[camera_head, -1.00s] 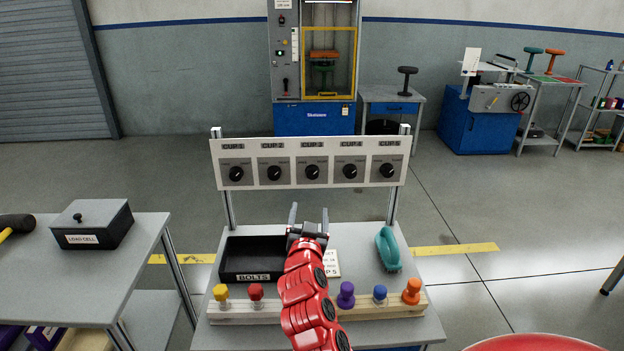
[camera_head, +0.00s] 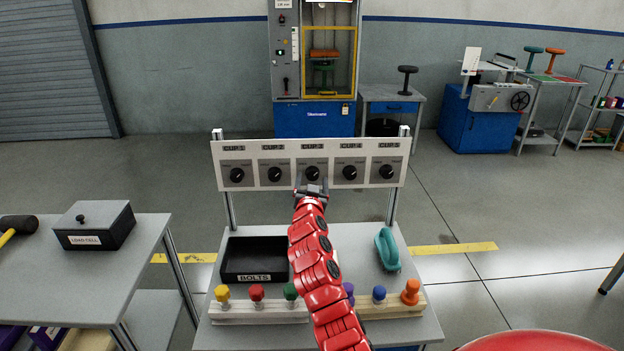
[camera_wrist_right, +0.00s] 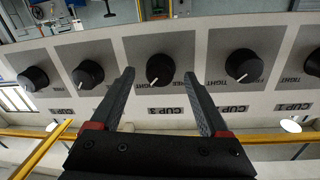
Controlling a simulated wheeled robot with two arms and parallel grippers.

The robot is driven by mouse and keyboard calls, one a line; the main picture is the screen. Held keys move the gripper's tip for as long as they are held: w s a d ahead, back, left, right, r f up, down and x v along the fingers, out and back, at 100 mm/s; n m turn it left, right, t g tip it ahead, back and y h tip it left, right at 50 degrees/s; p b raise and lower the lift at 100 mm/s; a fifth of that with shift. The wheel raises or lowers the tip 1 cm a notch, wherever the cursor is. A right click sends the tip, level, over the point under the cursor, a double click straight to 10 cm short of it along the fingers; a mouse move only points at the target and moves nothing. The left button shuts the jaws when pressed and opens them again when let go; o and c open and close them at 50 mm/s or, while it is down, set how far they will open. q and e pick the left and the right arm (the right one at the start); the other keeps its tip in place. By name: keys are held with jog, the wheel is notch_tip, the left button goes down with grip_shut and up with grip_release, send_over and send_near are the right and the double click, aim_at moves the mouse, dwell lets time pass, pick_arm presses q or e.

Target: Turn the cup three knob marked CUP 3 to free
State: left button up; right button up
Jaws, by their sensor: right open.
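The CUP 3 knob (camera_head: 312,173) is a round black knob in the middle of the white panel, under its CUP 3 label. The upside-down right wrist view also shows this knob (camera_wrist_right: 160,68), its white pointer line slanted toward the TIGHT side. My right gripper (camera_head: 311,183) is open just in front of the panel. In the wrist view its two fingers lie on either side of the knob, with gaps showing; whether they reach around its depth I cannot tell. The FREE marking is partly hidden by a finger. My left gripper is not in view.
The panel (camera_head: 222,150) also carries the CUP 1 (camera_head: 237,175), CUP 2 (camera_head: 275,174), CUP 4 (camera_head: 350,172) and CUP 5 (camera_head: 387,171) knobs. Below stand a black BOLTS tray (camera_head: 228,262), a teal part (camera_head: 387,250) and a wooden rack (camera_head: 255,312) of coloured pegs.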

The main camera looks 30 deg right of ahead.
jog(key=shift+w+d, duration=0.35)
jog(key=shift+w, duration=0.2)
grip_shut()
